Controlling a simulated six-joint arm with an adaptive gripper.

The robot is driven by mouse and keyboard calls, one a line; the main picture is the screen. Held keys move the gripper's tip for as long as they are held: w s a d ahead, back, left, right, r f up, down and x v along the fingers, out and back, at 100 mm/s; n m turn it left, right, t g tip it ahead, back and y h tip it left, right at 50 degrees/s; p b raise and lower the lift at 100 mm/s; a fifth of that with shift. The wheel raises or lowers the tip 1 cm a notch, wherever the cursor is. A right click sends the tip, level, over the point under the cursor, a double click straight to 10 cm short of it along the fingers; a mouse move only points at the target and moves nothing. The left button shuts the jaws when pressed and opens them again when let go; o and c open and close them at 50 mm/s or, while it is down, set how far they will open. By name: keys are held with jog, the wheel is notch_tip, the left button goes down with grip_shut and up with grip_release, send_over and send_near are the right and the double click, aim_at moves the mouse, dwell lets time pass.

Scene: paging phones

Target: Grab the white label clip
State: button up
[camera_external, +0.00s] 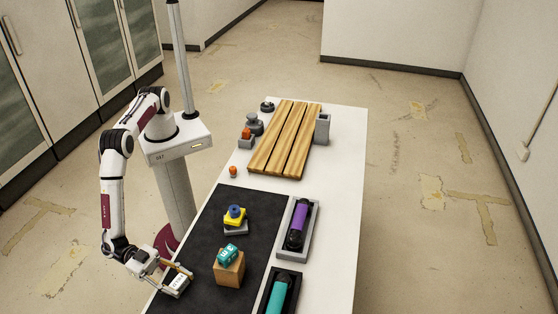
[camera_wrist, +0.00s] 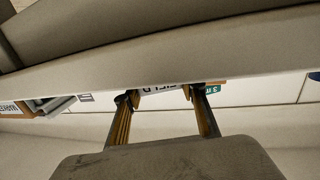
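The white label clip (camera_external: 177,284) is a small white block with dark lettering at the front left of the black mat. My gripper (camera_external: 176,280) is at it, with one finger on either side. In the wrist view, the two fingers (camera_wrist: 163,97) stand apart with orange-brown pads at their tips. A white strip with dark letters, part of the clip (camera_wrist: 163,87), shows between the pads. The pads look very close to its sides, but I cannot tell whether they press on it. A pale band hides the rest of the clip there.
A wooden block (camera_external: 229,270) with a teal piece (camera_external: 228,254) on top stands just right of my gripper. A yellow and blue piece (camera_external: 235,215) stands behind it. Trays with a purple cylinder (camera_external: 297,222) and a teal cylinder (camera_external: 279,294) lie right. A slatted wooden board (camera_external: 285,140) is farther back.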

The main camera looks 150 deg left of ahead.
aim_at(186, 271)
dwell(0.4)
jog(key=shift+r, duration=5)
